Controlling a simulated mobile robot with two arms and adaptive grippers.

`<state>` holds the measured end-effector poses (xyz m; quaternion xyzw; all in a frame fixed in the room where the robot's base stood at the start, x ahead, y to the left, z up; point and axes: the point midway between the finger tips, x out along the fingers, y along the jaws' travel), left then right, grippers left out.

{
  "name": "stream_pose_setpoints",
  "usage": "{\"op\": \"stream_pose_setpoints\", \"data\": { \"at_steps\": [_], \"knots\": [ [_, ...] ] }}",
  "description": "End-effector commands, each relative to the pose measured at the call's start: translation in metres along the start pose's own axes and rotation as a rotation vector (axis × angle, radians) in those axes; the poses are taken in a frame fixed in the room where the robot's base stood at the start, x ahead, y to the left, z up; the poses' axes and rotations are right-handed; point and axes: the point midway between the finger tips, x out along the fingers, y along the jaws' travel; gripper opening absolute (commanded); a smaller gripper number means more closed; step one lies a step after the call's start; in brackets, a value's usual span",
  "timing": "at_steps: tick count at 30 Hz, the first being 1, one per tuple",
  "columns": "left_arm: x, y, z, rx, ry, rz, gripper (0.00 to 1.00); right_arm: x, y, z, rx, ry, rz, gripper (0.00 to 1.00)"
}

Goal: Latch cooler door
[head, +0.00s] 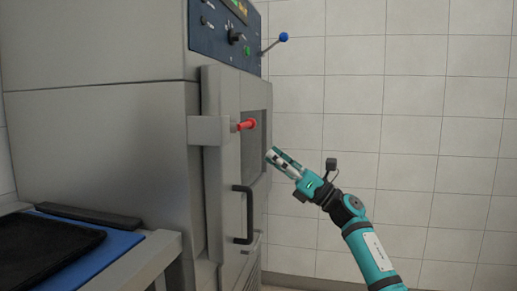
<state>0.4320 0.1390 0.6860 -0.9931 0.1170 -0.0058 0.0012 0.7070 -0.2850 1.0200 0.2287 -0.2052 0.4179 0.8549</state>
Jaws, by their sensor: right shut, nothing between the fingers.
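The cooler door (222,170) is a grey panel on the front of the tall grey cabinet (110,150), seen at a steep angle. A black vertical bar handle (248,215) is lower on the door. My right gripper (272,155) is shut and empty, just right of and below the red latch handle, apart from it. Whether the door is fully closed is hard to tell from this angle. My left gripper is not in view.
A control panel (222,30) with knobs and a blue-tipped lever (283,37) is above the door. A bench with a blue mat (120,240) and black tray (40,250) stands at the lower left. A tiled wall (430,100) is behind; space before it looks free.

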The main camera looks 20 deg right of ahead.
Motion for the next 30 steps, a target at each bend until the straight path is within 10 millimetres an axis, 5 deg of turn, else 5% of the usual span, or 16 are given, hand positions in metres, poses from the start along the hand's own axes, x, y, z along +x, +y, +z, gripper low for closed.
{"op": "stream_pose_setpoints", "data": {
  "at_steps": [9, 30],
  "knots": [
    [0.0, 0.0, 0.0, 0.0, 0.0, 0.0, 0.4, -0.043, 0.0, 0.0, 0.0, 0.0, 0.0, 0.0],
    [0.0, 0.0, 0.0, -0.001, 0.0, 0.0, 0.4, -0.045, 0.0, 0.0, -0.001, 0.0, 0.0, 0.0]
  ]
}}
